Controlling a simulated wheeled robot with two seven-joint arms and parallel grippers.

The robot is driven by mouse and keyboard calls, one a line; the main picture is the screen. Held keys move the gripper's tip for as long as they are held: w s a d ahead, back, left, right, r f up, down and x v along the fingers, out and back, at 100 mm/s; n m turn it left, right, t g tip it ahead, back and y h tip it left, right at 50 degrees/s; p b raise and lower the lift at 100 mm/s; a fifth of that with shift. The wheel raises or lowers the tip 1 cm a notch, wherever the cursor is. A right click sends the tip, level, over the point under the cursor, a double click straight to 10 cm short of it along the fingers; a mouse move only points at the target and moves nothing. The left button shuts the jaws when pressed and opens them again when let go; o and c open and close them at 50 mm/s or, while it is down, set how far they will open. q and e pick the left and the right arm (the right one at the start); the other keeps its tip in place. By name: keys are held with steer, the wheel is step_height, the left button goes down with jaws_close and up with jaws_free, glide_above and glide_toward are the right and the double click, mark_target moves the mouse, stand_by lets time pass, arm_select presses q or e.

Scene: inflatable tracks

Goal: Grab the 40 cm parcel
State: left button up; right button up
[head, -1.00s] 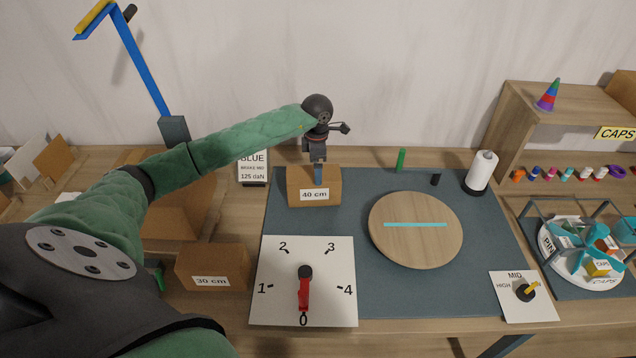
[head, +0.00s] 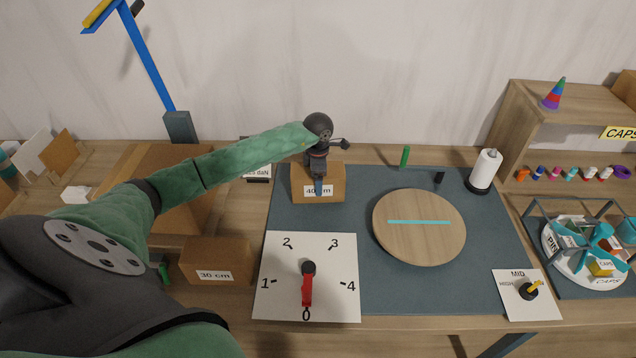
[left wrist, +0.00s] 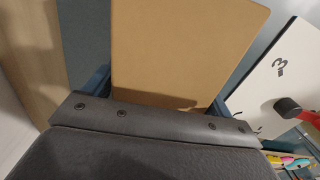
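The 40 cm parcel (head: 334,180) is a brown box with a white label, standing on the dark mat at its back left. My left gripper (head: 318,184) comes down over it from above, and one blue finger covers part of the label. In the left wrist view the parcel's brown top (left wrist: 185,50) fills the space between the two blue fingers of my left gripper (left wrist: 158,100). The fingers are spread on opposite sides of the box; I cannot tell whether they touch it. My right gripper is out of view.
A 30 cm parcel (head: 216,260) stands at the mat's left. A white dial board (head: 330,300) with a red pointer lies in front of the 40 cm parcel. A round wooden disc (head: 420,245) is to the right. A sign (head: 256,171) stands behind my left forearm.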

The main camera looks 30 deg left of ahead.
arm_select(q)
steer(key=shift+r, duration=0.1)
steer(key=c, duration=1)
steer(key=shift+r, duration=0.1)
steer(key=shift+c, duration=0.2)
